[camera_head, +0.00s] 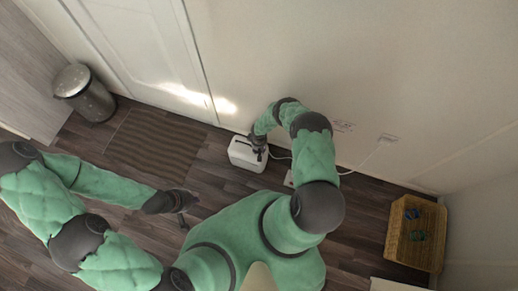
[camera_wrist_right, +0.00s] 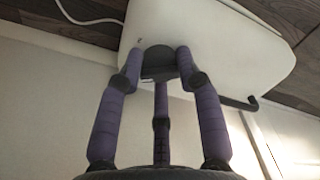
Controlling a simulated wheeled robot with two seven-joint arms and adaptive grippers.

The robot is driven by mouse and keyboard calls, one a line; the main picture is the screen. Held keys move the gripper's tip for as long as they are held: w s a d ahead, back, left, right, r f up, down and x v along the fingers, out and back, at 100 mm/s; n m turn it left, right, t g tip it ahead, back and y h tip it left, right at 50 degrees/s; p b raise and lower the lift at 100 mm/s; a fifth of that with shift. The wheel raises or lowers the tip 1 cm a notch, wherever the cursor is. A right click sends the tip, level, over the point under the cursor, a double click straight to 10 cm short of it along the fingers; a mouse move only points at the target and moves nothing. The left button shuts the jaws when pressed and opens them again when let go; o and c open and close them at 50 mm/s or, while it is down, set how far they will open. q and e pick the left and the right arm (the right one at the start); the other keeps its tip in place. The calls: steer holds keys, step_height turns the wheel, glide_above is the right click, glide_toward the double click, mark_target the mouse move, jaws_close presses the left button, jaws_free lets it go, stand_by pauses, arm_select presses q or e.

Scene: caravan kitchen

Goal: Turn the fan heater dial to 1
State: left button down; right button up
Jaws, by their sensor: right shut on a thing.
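The fan heater (camera_head: 240,155) is a small white box on the floor against the wall. It also fills the top of the right wrist view (camera_wrist_right: 240,35). Its dark round dial (camera_wrist_right: 158,58) is on the top face, and its setting cannot be read. My right gripper (camera_head: 259,152) is over the heater. In the right wrist view its purple fingers (camera_wrist_right: 160,75) are closed around the dial, hiding part of it. My left gripper (camera_head: 184,205) is above the floor, left of the heater, with its fingers apart and nothing in them.
A striped mat (camera_head: 155,142) lies by the white door (camera_head: 140,45). A metal bin (camera_head: 86,93) stands at the left. A wicker basket (camera_head: 413,235) is at the right. A white cable (camera_head: 362,161) runs along the wall to a socket.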

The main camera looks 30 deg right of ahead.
stand_by(0.4)
steer(key=o, duration=0.9)
steer(key=shift+r, duration=5.95)
